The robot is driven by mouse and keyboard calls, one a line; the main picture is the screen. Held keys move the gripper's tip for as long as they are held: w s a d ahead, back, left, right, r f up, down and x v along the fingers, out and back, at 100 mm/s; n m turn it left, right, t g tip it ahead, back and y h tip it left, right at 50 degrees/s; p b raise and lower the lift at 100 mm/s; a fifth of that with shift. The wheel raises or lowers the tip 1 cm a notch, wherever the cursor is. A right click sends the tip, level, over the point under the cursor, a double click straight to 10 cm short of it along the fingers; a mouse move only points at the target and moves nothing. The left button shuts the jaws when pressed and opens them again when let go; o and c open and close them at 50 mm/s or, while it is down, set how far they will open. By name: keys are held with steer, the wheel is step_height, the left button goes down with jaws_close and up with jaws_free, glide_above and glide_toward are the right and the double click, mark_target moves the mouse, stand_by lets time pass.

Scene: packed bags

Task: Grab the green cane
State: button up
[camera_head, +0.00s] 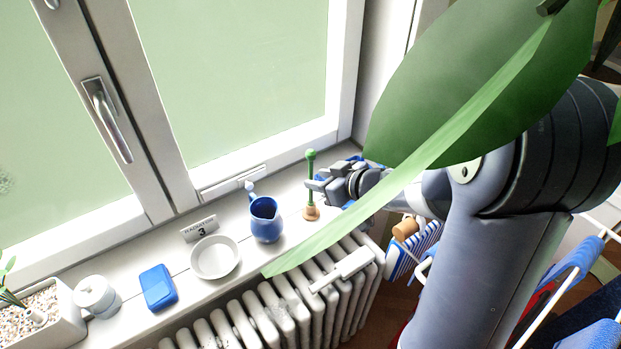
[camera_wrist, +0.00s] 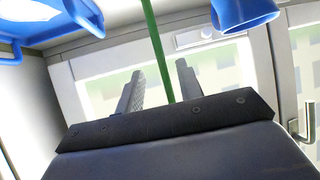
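The green cane (camera_head: 310,178) is a thin upright stick with a round green knob on top and a brown foot, standing on the white windowsill. My gripper (camera_head: 316,188) is at the cane's middle height, coming from the right. In the wrist view the cane (camera_wrist: 157,45) runs as a green line through the space between the two fingers of my gripper (camera_wrist: 158,77). The fingers are apart, with a gap visible beside the cane. Whether a finger touches it I cannot tell.
A blue jug (camera_head: 266,220) stands left of the cane; it also shows in the wrist view (camera_wrist: 240,12). A white bowl (camera_head: 215,258), a number sign (camera_head: 199,229), a blue box (camera_head: 158,287) and a white pot (camera_head: 96,297) follow leftward. A large leaf (camera_head: 470,90) covers part of my arm.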

mark_target(312, 178)
steer(key=b+x, duration=0.1)
steer(key=x, duration=0.4)
steer(key=shift+a, duration=0.25)
jaws_close()
